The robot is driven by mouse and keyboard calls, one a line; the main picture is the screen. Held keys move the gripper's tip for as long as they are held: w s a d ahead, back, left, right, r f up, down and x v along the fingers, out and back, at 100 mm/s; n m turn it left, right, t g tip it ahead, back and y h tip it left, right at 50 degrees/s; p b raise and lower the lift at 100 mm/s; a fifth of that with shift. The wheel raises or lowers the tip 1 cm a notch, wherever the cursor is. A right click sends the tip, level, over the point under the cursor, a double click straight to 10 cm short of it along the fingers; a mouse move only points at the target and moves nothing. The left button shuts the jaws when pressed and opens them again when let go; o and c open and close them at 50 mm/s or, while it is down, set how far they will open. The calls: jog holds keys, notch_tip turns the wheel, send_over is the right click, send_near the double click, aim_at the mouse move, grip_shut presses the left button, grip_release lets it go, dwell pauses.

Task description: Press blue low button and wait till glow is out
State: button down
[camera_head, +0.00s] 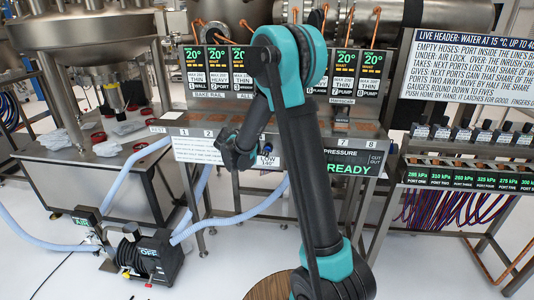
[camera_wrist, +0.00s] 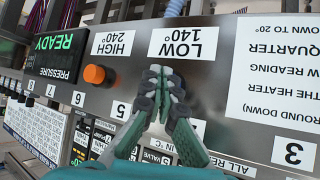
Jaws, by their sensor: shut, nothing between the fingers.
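My gripper (camera_head: 237,158) is shut and empty in front of the control panel. In the wrist view, its fingertips (camera_wrist: 160,74) are together beside the LOW 140° label (camera_wrist: 183,42). The wrist view is upside down.
An orange button (camera_wrist: 97,75) stands out beside the HIGH 240° label (camera_wrist: 113,42), close to my fingers. The pressure display (camera_wrist: 55,55) reads READY in green. A pump (camera_head: 147,255) marked OFF and pale blue hoses (camera_head: 135,172) are on the left.

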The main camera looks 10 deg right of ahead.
jog(key=shift+w, duration=0.2)
jog(key=shift+s, duration=0.1)
dwell(0.4)
jog(key=shift+s+a, duration=0.25)
jog(key=shift+s, duration=0.65)
jog(key=shift+s+a, duration=0.25)
jog(key=shift+s, duration=0.55)
jog(key=shift+s+a, duration=0.3)
jog(key=shift+s, duration=0.45)
jog(key=shift+s+a, duration=0.25)
jog(key=shift+s, duration=0.55)
